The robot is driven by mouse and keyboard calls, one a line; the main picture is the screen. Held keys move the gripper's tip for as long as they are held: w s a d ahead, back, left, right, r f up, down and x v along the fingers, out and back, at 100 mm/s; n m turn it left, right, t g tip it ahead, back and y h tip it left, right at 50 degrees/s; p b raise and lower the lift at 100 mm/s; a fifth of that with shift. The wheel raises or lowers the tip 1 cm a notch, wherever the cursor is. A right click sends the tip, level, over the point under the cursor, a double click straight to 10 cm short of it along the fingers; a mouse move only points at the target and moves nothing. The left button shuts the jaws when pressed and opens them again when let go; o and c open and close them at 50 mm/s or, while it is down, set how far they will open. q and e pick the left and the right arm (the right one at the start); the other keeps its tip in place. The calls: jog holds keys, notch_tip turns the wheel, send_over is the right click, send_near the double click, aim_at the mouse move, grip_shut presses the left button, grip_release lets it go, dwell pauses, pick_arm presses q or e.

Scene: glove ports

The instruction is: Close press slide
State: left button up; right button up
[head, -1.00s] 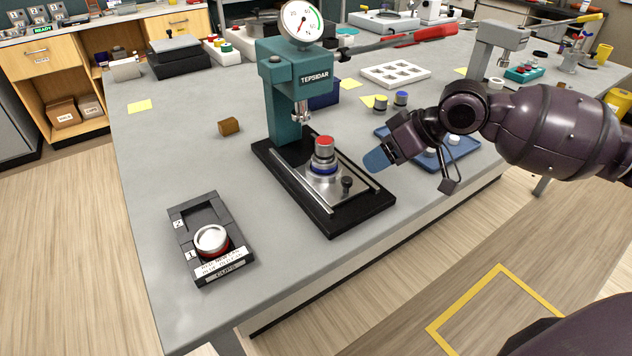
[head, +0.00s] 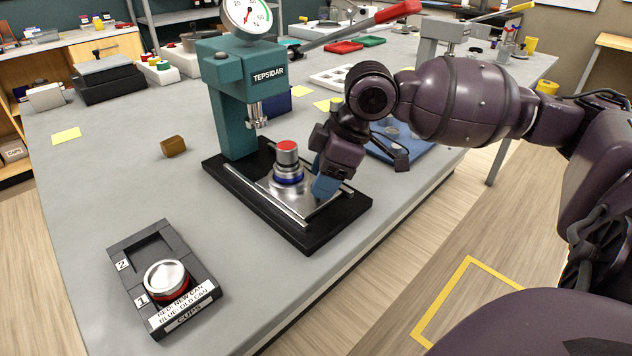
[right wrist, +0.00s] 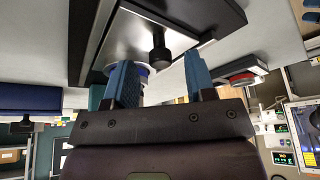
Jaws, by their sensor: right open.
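The teal press (head: 238,95) stands on a black base (head: 312,238) with two silver rails. Its metal slide plate (head: 297,202) sits forward of the ram (head: 258,115), out toward the front of the base. A metal cylinder with a red top (head: 287,154) stands in a blue-banded holder on the plate. My right gripper (head: 324,184) is over the front right end of the slide, pointing down, and hides the knob in the head view. In the right wrist view, the black knob (right wrist: 159,52) shows between the open blue fingers (right wrist: 158,66), with gaps on both sides. My left gripper is out of view.
A black cups tray (head: 127,262) with a red-banded round cup (head: 166,279) lies at the front left. A brown block (head: 173,146) lies left of the press. A blue tray (head: 395,150) is behind my right arm. The press lever (head: 365,25) reaches out to the right.

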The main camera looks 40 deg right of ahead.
jog(key=shift+w+a+f, duration=0.1)
jog(key=shift+a+f, duration=0.05)
jog(key=shift+f, duration=0.3)
jog(key=shift+r, duration=0.1)
jog(key=c, duration=0.7)
grip_shut()
